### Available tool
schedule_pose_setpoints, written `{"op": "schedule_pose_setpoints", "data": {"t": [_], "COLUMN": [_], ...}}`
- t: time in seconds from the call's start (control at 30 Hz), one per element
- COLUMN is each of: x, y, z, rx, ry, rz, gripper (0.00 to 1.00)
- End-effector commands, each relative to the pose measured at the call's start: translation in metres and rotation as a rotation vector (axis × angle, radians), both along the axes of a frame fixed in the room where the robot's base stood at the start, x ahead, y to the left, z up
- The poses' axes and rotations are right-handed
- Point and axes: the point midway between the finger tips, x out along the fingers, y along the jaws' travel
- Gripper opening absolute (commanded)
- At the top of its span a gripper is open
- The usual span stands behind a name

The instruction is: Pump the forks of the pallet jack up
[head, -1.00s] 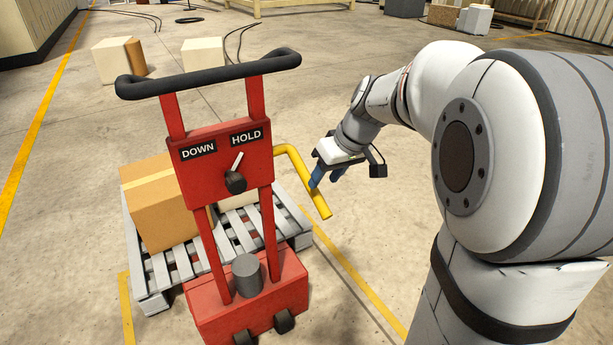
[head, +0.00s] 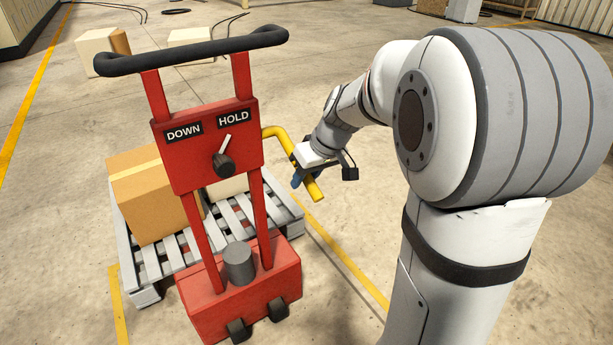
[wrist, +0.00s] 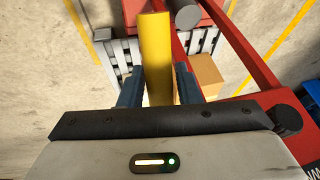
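The pallet jack is red, with a black handle bar, and its control panel (head: 205,150) is marked DOWN and HOLD. The selector knob (head: 223,165) has its white pointer toward HOLD. A bent yellow pump lever (head: 283,137) sticks out on the panel's right side. It also shows in the wrist view (wrist: 156,50), running between my fingers. My gripper (head: 304,182) is at the lever's lower end, its blue fingers on either side of it (wrist: 159,85). The fingers look open, with a thin gap on the right; contact on the left is unclear. The forks are hidden.
A grey slatted pallet (head: 285,218) stands behind the jack, with a cardboard box (head: 150,195) and a paler box (head: 228,186) on it. Yellow floor lines run beside it. More boxes (head: 97,52) stand farther back. The floor right of the lever is clear.

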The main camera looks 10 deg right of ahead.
Motion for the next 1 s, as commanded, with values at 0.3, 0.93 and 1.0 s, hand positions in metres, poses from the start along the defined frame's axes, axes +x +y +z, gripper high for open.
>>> {"op": "schedule_pose_setpoints", "data": {"t": [0.3, 0.93, 1.0], "x": [0.0, 0.0, 0.0], "y": [0.0, -0.002, -0.002], "z": [0.0, 0.012, 0.017], "rx": [0.0, -0.013, -0.021], "ry": [0.0, 0.043, 0.067], "rz": [-0.001, -0.002, -0.002], "gripper": [0.04, 0.0, 0.0]}}
